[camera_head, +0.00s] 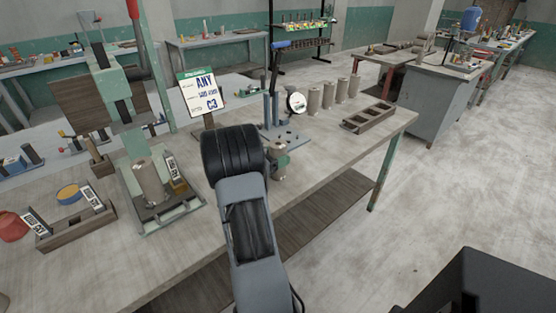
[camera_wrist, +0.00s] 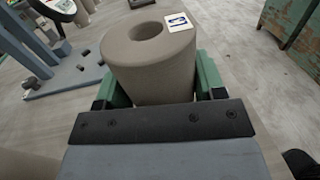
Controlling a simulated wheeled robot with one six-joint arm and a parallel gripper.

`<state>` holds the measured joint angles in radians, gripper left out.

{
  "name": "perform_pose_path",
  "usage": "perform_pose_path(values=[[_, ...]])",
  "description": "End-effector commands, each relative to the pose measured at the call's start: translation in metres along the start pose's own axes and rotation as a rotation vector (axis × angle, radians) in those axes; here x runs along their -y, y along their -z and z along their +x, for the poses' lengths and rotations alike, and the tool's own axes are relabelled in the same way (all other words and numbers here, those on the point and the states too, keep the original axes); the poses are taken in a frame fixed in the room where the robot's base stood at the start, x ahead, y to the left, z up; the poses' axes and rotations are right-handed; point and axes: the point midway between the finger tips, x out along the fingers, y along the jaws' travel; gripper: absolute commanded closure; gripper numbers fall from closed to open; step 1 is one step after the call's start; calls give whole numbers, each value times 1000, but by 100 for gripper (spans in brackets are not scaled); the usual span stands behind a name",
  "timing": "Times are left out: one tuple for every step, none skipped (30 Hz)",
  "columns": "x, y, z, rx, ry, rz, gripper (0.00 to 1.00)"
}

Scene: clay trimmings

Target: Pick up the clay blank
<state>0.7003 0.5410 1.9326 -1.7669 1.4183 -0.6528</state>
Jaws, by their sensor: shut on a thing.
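The clay blank (camera_wrist: 150,78) is a grey-brown cylinder with a round hole in its top and a small white-and-blue label on the rim. In the wrist view it stands between the green fingers of my gripper (camera_wrist: 160,88), which are shut on its sides. I cannot tell whether the blank's base touches the bench.
Several similar clay cylinders (camera_head: 328,95) stand in a row behind, near a wooden compartment tray (camera_head: 368,118). A blue-grey stand with a round dial (camera_head: 297,102) is close behind my gripper. A sign (camera_head: 202,92) and a trayed cylinder (camera_head: 149,182) are at left. The bench's right front is clear.

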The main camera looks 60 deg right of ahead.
Motion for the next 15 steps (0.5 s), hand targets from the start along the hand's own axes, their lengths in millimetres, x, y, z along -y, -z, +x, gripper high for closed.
perform_pose_path(values=[[0, 0, 0, 0, 0, 0, 65], [0, 0, 0, 0, 0, 0, 68], [0, 0, 0, 0, 0, 0, 72], [0, 0, 0, 0, 0, 0, 75], [0, 0, 0, 0, 0, 0, 78], [0, -1, 0, 2, 0, 2, 80], [0, -1, 0, 2, 0, 2, 80], [0, -1, 0, 2, 0, 2, 80], [0, -1, 0, 2, 0, 2, 80], [0, -1, 0, 2, 0, 2, 80], [0, -1, 0, 2, 0, 2, 80], [0, -2, 0, 2, 0, 2, 80], [0, -2, 0, 2, 0, 2, 80], [0, -3, 0, 2, 0, 2, 80], [0, -4, 0, 2, 0, 3, 80]])
